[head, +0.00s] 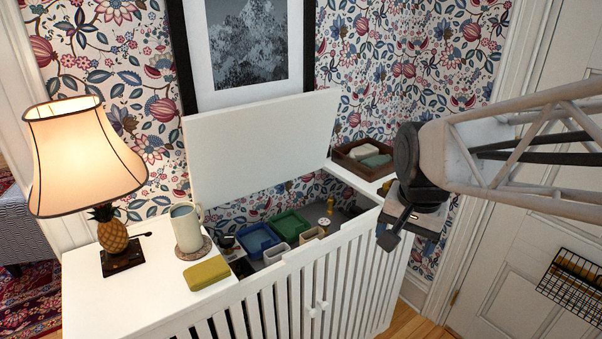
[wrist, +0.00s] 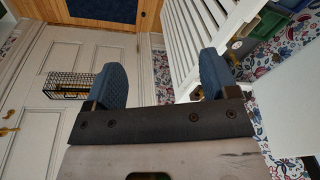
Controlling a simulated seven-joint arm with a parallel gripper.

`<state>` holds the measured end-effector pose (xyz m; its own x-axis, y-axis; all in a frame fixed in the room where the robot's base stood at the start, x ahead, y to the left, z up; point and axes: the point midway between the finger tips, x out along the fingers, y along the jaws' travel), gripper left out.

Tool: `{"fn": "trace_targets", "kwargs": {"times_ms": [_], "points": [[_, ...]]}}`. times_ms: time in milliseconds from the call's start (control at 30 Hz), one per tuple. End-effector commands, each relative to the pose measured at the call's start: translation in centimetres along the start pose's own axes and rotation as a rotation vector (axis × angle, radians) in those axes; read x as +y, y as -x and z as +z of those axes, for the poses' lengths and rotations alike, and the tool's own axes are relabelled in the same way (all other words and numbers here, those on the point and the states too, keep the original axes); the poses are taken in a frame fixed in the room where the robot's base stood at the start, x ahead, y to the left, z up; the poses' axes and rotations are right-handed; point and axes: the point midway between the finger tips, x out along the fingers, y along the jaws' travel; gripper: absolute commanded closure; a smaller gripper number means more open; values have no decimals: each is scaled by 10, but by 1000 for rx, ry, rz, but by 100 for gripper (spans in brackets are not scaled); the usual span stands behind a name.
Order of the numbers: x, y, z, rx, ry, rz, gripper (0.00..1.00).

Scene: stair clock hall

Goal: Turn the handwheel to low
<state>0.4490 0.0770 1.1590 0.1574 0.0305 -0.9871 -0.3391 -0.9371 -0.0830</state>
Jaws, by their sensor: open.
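A small brass fitting (head: 326,222) stands upright inside the open white slatted cabinet (head: 290,292), near its right end. It may be the handwheel, but it is too small to make out a wheel, a mark or its setting.
The white lid (head: 262,145) stands raised behind the opening. Blue (head: 257,240) and green (head: 290,224) bins lie inside. A mug (head: 187,228), yellow box (head: 206,273) and lamp (head: 84,150) stand left. A brown tray (head: 345,157) sits right. A wire basket (head: 572,285) hangs on the door.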

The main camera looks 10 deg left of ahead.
Motion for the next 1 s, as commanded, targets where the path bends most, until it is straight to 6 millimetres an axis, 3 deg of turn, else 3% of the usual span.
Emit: {"fn": "trace_targets", "kwargs": {"times_ms": [167, 500, 767, 1000], "points": [[-39, -7, -22, -11, -85, 4, 20], [-145, -38, -58, -46, -310, 21, 20], [-233, -74, -68, -69, -479, 45, 20], [-315, -115, -63, -84, -634, 73, 20]]}}
